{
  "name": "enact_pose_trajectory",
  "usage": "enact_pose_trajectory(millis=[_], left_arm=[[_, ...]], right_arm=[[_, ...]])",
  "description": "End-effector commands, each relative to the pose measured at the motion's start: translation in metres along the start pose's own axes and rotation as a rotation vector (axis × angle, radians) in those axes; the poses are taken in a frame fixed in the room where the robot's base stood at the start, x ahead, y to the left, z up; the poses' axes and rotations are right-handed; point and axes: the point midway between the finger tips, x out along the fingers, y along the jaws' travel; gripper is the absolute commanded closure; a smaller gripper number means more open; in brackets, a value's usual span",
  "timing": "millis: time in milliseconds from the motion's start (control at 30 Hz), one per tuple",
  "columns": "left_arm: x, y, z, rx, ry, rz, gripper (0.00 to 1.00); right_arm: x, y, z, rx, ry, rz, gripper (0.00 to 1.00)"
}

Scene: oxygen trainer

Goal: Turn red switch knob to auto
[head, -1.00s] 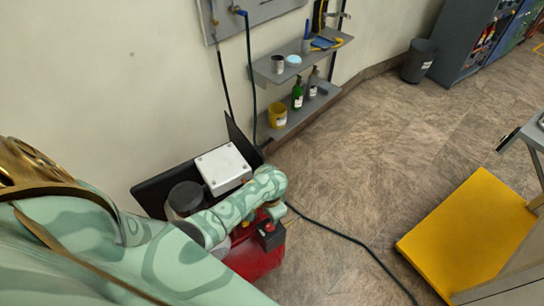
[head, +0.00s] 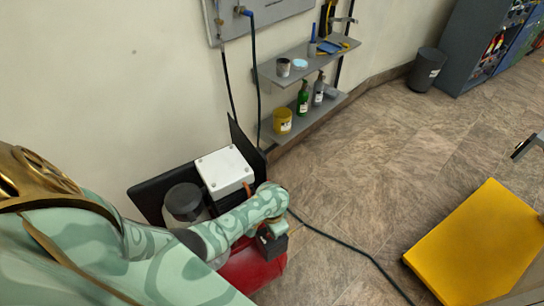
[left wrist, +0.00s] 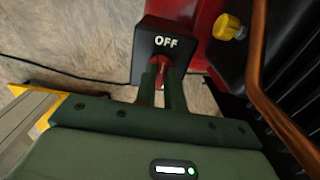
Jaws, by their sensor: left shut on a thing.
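The red switch knob (left wrist: 161,66) sits on a black switch box (left wrist: 146,42) with white "OFF" lettering above the knob. My left gripper (left wrist: 161,73) is shut on the knob, with one dark green finger on each side. The fingers hide part of the knob, and I cannot tell exactly where it points. In the head view the black switch box (head: 274,246) is beside a red machine body (head: 252,270), partly covered by my left arm and gripper. My right gripper is not in view.
A yellow knob (left wrist: 228,27) and a copper-coloured pipe (left wrist: 270,90) are close to the right in the left wrist view. A dark hose (head: 345,238) runs across the floor. Shelves (head: 320,55) with bottles hang on the wall.

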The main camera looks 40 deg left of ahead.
Motion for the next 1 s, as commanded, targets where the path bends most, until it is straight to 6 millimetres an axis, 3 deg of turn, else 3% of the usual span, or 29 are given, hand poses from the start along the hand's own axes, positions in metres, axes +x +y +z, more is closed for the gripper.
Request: enact_pose_trajectory(millis=[367,1000], left_arm=[[-0.001,0.000,0.000,0.104,-0.001,0.000,1.00],[0.000,0.000,0.000,0.675,-0.001,0.000,1.00]], right_arm=[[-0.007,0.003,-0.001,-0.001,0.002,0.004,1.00],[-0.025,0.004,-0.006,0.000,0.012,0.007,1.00]])
